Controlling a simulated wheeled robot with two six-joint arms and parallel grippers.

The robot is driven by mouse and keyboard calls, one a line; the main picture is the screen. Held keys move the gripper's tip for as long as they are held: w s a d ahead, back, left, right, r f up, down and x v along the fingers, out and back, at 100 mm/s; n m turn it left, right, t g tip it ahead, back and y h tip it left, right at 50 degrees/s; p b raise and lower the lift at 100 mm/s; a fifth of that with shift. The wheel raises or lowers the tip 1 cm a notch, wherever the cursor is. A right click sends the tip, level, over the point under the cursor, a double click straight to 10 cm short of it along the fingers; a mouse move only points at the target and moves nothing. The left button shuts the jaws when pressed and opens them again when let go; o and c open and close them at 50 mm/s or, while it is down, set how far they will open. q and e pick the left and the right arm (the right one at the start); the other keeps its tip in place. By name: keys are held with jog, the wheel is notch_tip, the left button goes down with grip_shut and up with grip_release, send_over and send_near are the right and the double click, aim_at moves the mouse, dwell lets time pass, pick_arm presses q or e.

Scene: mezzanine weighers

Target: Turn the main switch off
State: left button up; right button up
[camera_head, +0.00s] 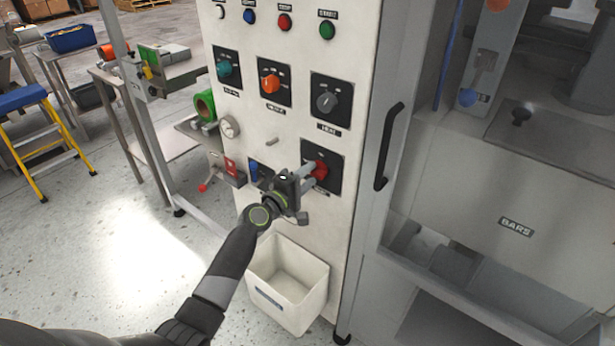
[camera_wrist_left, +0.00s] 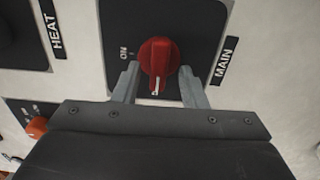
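The main switch is a red rotary knob (camera_head: 320,170) on a dark square plate, low on the white panel. In the left wrist view the knob (camera_wrist_left: 158,58) has the word ON at its left and a MAIN label at its right. Its white mark points to the bottom of that view, about a quarter turn from ON. My left gripper (camera_head: 312,178) is at the knob. In the wrist view its two fingers (camera_wrist_left: 159,76) stand apart, one on each side of the knob; firm contact does not show. My right gripper is not in view.
A blue switch (camera_head: 254,172) is just left of my gripper. A white bin (camera_head: 290,297) hangs below. A black door handle (camera_head: 388,146) is to the right.

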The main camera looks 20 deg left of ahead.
pick_arm(q)
jog(key=v, duration=1.7)
jog(key=shift+s+b, duration=0.2)
jog(key=shift+b, duration=0.1)
